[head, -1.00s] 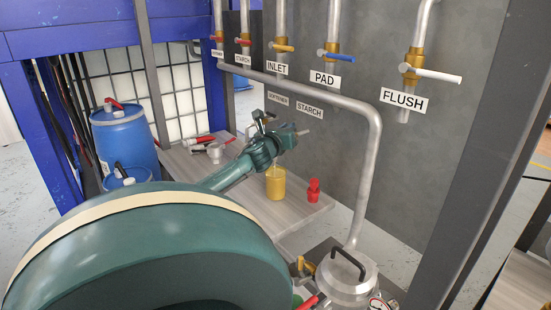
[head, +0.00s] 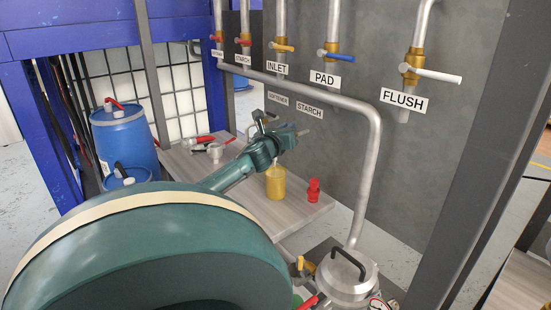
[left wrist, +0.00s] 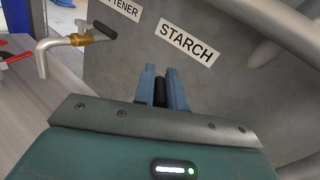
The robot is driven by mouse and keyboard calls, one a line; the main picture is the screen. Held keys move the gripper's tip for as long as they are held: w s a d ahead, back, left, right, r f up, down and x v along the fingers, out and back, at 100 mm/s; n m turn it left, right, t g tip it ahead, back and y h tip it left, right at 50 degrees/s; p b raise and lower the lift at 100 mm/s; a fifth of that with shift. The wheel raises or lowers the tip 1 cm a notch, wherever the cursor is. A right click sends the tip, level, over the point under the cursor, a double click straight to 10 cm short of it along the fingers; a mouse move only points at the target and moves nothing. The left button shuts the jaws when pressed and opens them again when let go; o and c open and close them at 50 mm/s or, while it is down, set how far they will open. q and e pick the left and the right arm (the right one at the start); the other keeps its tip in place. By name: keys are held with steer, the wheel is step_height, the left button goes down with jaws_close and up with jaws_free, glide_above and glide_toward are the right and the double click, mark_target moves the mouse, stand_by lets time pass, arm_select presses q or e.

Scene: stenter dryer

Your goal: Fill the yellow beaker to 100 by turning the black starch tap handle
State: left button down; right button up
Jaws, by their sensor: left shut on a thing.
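The yellow beaker (head: 275,185) stands upright on the wooden bench, below my left gripper. A thin pale stream shows just above its mouth; its level and marks are too small to read. My left gripper (head: 296,133) is at the starch tap, in front of the grey panel. In the left wrist view my left gripper (left wrist: 166,82) is shut on the black starch tap handle (left wrist: 160,93), which shows between its blue fingers. The STARCH label (left wrist: 187,41) is just above it. The tap's body and spout are mostly hidden behind my arm. My right gripper is not in view.
The softener tap (left wrist: 85,38), brass with a black handle, is left of the starch tap. A red bottle (head: 314,190) stands right of the beaker on the bench (head: 240,200). Blue drums (head: 125,140) stand at left. A lidded steel pot (head: 345,278) is at the front.

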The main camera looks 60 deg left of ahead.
arm_select(q)
steer(key=shift+f, duration=0.1)
steer(key=n+g+y, duration=0.2)
steer(key=d+n+g+y, duration=0.1)
steer(key=shift+w, duration=0.4)
stand_by(4.0)
steer(key=shift+w+d+n+g+y+b, duration=0.2)
steer(key=shift+n+g+y, duration=0.4)
steer(key=shift+g, duration=0.4)
steer(key=shift+w+n+g+y+b, duration=0.15)
steer(key=shift+w+n+g+y, duration=0.2)
steer(key=shift+n+g, duration=0.55)
steer(key=shift+w+d+n+g+y+b, duration=0.15)
steer(key=shift+n+g+y, duration=0.45)
steer(key=shift+g, duration=0.5)
